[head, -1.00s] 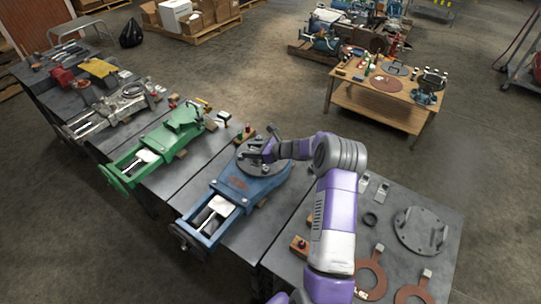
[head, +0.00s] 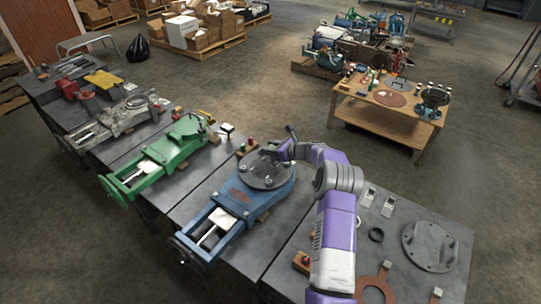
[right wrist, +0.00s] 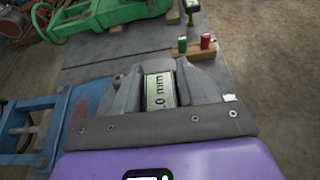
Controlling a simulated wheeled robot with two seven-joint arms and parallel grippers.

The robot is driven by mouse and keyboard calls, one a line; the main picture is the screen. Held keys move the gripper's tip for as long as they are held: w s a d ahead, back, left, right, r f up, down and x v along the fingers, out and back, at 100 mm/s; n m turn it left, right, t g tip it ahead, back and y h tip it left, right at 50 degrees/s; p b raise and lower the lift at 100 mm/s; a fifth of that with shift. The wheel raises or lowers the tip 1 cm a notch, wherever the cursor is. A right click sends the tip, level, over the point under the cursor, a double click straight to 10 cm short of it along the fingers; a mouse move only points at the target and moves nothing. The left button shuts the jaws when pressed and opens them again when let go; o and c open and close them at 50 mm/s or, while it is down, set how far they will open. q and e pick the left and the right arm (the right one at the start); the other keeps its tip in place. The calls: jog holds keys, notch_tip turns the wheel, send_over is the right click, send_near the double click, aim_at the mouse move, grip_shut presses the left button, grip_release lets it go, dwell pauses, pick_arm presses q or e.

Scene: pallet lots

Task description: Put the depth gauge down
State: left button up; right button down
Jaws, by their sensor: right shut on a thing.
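My right gripper (head: 280,154) is over the far edge of the round flange (head: 262,178) on the blue valve (head: 240,196). In the right wrist view my right gripper (right wrist: 160,80) is shut on the depth gauge (right wrist: 160,92), whose pale face reads "0 mm" in part. In the head view the gauge is mostly hidden by the gripper; a dark end seems to stick up beside it. I cannot tell whether the gauge touches the flange. My left gripper is not in view.
A wooden block with red and green pieces (right wrist: 195,47) stands beyond the gripper; it also shows in the head view (head: 247,148). A green valve (head: 160,155) lies to the left. A grey flange plate (head: 430,246) and a dark ring (head: 376,235) lie on the right table.

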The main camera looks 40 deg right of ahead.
jog(key=shift+f, duration=1.15)
jog(key=shift+f+b, duration=0.2)
jog(key=shift+b, duration=0.2)
jog(key=c, duration=0.6)
grip_release()
jog(key=shift+c, duration=0.2)
jog(key=shift+r, duration=0.1)
jog(key=shift+s+d+r, duration=0.15)
jog(key=shift+s, duration=0.1)
jog(key=p+v, duration=0.3)
jog(key=v, duration=0.8)
jog(key=shift+s, duration=0.2)
jog(key=shift+r, duration=0.1)
